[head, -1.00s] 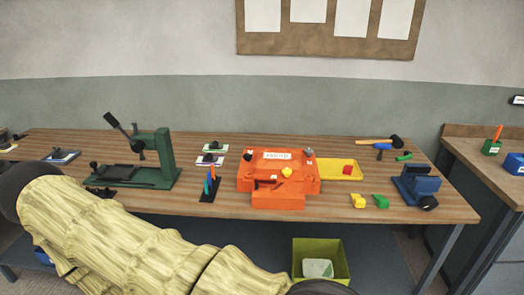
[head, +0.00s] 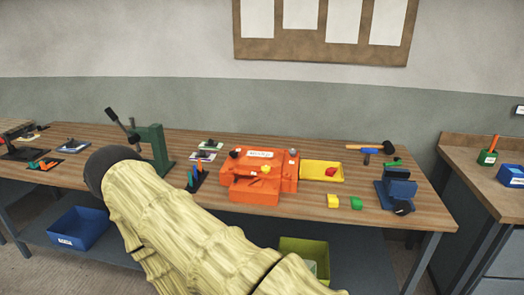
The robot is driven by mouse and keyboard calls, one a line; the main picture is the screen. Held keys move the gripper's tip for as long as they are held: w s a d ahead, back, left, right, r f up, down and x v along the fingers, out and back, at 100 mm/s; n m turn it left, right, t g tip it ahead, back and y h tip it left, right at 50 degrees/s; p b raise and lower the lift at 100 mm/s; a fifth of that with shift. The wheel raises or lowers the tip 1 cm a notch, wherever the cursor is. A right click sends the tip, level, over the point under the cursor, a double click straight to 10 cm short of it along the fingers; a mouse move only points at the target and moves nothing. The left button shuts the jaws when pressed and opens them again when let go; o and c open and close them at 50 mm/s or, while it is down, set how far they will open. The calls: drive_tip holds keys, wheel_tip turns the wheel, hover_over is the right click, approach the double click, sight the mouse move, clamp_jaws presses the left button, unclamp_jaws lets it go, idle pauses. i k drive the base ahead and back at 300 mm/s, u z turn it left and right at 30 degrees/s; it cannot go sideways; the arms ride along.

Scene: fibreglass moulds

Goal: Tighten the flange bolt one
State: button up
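An orange mould (head: 284,173) stands on the wooden workbench (head: 330,228), near its middle. It has a white label, a yellow knob (head: 266,169) on top and small dark and grey fittings at its upper corners. I cannot tell which fitting is flange bolt one. My arm, in a pale yellow sleeve, crosses the lower left and middle of the head view. My gripper is not in view.
A green press (head: 158,150) stands left of the mould. A yellow tray (head: 318,163), yellow and green blocks, a mallet (head: 388,147) and a blue vise (head: 397,185) are to its right. Bins sit on the lower shelf. A second bench (head: 465,150) is at the right.

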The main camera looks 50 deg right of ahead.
sight(234, 154)
drive_tip(key=z, duration=1.5)
